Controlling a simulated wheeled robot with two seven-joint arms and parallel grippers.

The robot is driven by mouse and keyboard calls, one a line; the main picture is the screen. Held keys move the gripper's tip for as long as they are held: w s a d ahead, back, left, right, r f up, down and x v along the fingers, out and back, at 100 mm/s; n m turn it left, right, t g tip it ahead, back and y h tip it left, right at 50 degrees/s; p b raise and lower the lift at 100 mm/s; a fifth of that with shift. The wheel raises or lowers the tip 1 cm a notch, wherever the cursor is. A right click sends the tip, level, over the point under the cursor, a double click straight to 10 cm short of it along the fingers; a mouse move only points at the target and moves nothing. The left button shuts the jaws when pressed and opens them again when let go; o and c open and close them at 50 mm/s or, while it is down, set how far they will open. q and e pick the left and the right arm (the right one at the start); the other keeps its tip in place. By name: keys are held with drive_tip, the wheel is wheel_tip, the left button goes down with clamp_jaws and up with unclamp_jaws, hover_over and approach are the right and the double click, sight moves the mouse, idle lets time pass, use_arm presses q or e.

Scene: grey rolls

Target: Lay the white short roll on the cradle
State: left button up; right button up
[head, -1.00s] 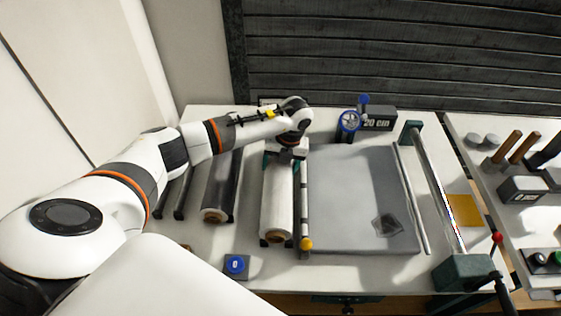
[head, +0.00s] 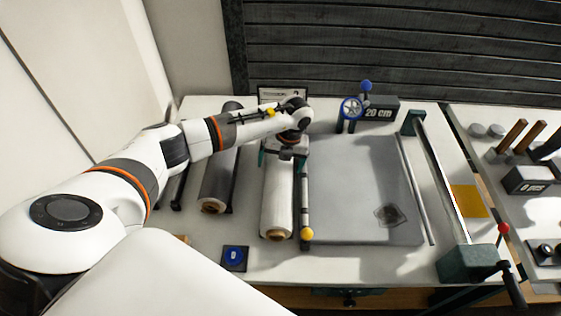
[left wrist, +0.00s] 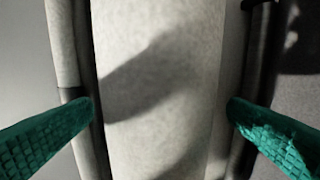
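The white short roll (head: 277,205) lies lengthwise left of the grey flat sheet, its brown core end facing me. My left gripper (head: 283,156) is over the roll's far part. In the left wrist view my left gripper's green fingers (left wrist: 162,108) stand apart on either side of the roll (left wrist: 155,70). The left finger is very close to its edge; I cannot tell whether either touches. The cradle is hard to make out: dark edges show along both sides of the roll in the wrist view, but its supports are mostly hidden. My right gripper is out of view.
A rod with a yellow knob (head: 306,234) runs close along the roll's right side. A dark roll (head: 219,180) lies to the left. The grey sheet (head: 360,180), a crank roller (head: 465,262) and a blue button (head: 234,257) are nearby.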

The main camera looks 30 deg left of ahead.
use_arm(q)
wheel_tip(320, 180, up, 12)
drive_tip(key=w+d+b, duration=0.1)
drive_tip(key=d+b, duration=0.1)
drive_tip(key=b, duration=0.1)
drive_tip(key=shift+w, duration=0.15)
drive_tip(key=shift+f, duration=0.15)
idle(0.5)
